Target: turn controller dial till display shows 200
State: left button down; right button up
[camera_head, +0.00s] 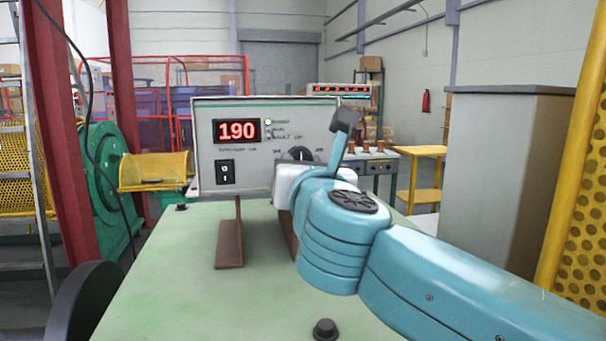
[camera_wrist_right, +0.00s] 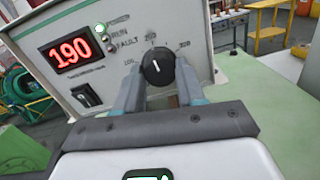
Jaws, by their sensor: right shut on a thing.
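The controller (camera_head: 205,168) is a pale grey box on a green bench. Its red display (camera_head: 236,131) reads 190, and the display in the right wrist view (camera_wrist_right: 71,52) reads the same. The black dial (camera_wrist_right: 157,67) has a white pointer mark, near upright in that view. My right gripper (camera_wrist_right: 158,76) is shut on the dial, one finger on each side. In the head view the dial (camera_head: 300,154) shows just above my right wrist, which hides the fingers. My left gripper is not in view.
A black rocker switch (camera_head: 225,172) is below the display. Brown metal brackets (camera_head: 229,245) stand on the green bench top (camera_head: 190,290) before the controller. A grey cabinet (camera_head: 505,170) stands at the right. A yellow stand (camera_head: 420,170) is behind.

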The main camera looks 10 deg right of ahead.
jog(key=shift+f+m, duration=0.2)
jog(key=shift+m, duration=0.3)
jog(key=o, duration=1)
jog(key=shift+o, duration=0.2)
jog(key=shift+r, duration=0.1)
jog(key=s+a+b, duration=0.1)
jog(key=s+b, duration=0.1)
jog(key=s, duration=1.4)
jog(key=shift+s+f, duration=0.15)
jog(key=shift+f, duration=0.3)
